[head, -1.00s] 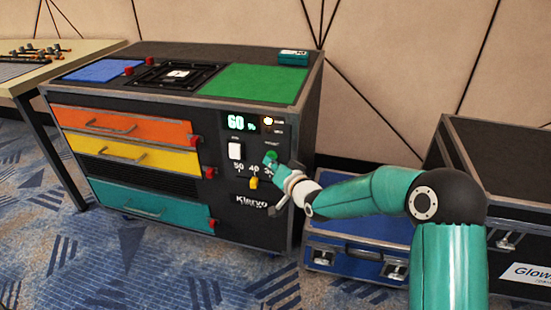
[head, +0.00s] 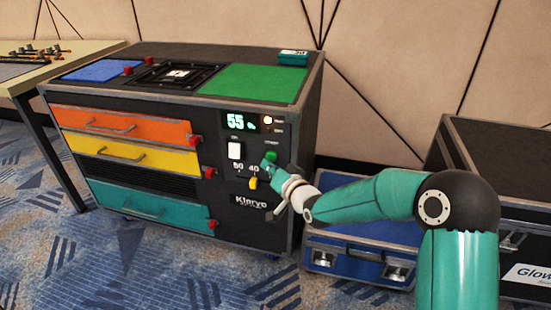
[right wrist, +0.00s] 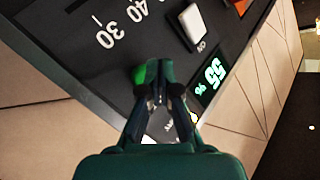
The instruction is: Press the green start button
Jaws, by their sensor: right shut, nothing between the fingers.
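The green start button (head: 271,156) is on the black front panel of the cabinet, below the display and right of the white switch. In the right wrist view the green button (right wrist: 139,76) shows beside the fingertips and is partly covered by them. My right gripper (head: 267,166) is shut and empty, with its tips at the panel just below the button in the head view. The closed fingertips also show in the right wrist view (right wrist: 153,72). I cannot tell whether they touch the button or panel. My left gripper is not in view.
The display (head: 240,122) reads 55 %. A white switch (head: 235,150) and a yellow slider knob (head: 253,183) are close to the gripper. Orange, yellow and teal drawers fill the cabinet's left. A blue case (head: 345,255) stands on the floor under my right arm.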

